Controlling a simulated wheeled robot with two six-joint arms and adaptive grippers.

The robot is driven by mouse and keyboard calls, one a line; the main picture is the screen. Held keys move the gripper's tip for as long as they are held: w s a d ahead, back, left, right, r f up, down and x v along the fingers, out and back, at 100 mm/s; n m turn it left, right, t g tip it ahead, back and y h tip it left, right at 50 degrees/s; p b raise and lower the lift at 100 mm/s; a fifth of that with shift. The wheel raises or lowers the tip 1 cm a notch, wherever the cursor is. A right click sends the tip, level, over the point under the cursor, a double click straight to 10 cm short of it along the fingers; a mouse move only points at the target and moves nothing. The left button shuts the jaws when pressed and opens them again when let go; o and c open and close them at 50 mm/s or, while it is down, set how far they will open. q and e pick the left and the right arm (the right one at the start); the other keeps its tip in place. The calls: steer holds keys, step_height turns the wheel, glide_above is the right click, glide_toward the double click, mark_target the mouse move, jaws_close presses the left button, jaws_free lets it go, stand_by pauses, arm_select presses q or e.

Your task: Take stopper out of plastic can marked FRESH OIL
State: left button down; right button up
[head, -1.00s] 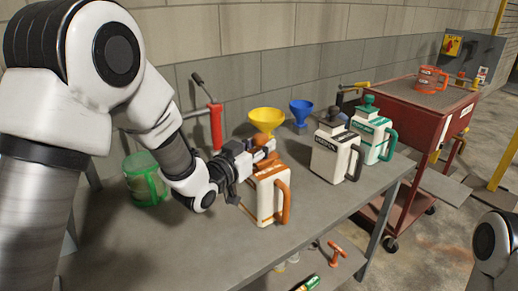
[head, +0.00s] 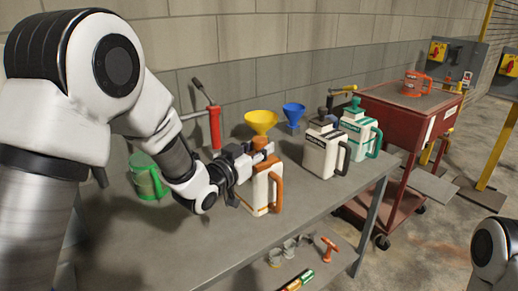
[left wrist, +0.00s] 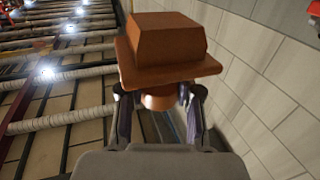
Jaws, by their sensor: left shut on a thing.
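A white plastic can with an orange handle (head: 261,192) stands upright on the grey bench. Its marking cannot be read from here. My left gripper (head: 248,158) is at the top of this can, coming in from the left. In the left wrist view the gripper (left wrist: 160,105) is shut on an orange-brown stopper (left wrist: 165,50), with fingers on both sides of its neck below the wide flange. The gripper hides the can's mouth, so I cannot tell whether the stopper is still seated. My right gripper is out of view.
A dark-topped can (head: 325,150) and a green-topped can (head: 358,130) stand to the right. Yellow (head: 260,122) and blue (head: 294,112) funnels are behind. A green jug (head: 147,176) is at left. A red cart (head: 405,115) stands beyond. The bench front is clear.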

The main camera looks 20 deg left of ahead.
mark_target(259, 138)
arm_select(q)
steer(key=shift+r+p, duration=1.45)
steer(key=shift+r, duration=0.9)
